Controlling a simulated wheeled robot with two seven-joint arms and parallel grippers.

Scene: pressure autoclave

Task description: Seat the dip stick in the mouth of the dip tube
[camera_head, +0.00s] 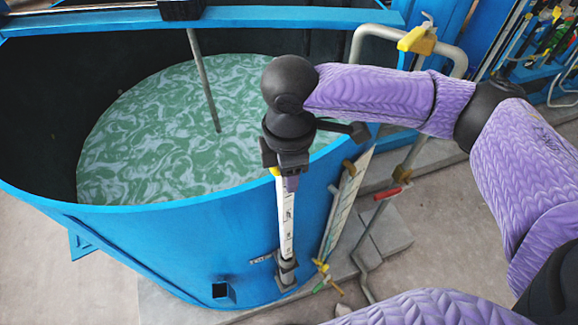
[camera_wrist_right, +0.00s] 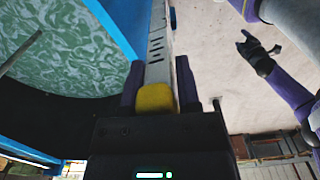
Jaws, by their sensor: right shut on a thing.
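The dip stick (camera_head: 287,222) is a white, marked strip with a yellow top end. My right gripper (camera_head: 286,180) is shut on it near that end and holds it almost upright outside the blue tank. In the right wrist view, the stick (camera_wrist_right: 158,45) runs away from the jaws (camera_wrist_right: 157,92), with the yellow end between them. The dip tube (camera_head: 287,272) is a short grey tube on the tank's outer wall. The stick's lower end meets its mouth in the picture; I cannot tell how far it is inside. My left gripper (camera_wrist_right: 258,52) shows small in the wrist view, its opening unclear.
The blue tank (camera_head: 210,225) holds green, foamy liquid (camera_head: 165,130), with a grey rod (camera_head: 203,80) reaching into it. A sight gauge (camera_head: 345,200), pipes and a red-handled valve (camera_head: 388,193) stand close to the right of the dip tube. Bare floor lies left.

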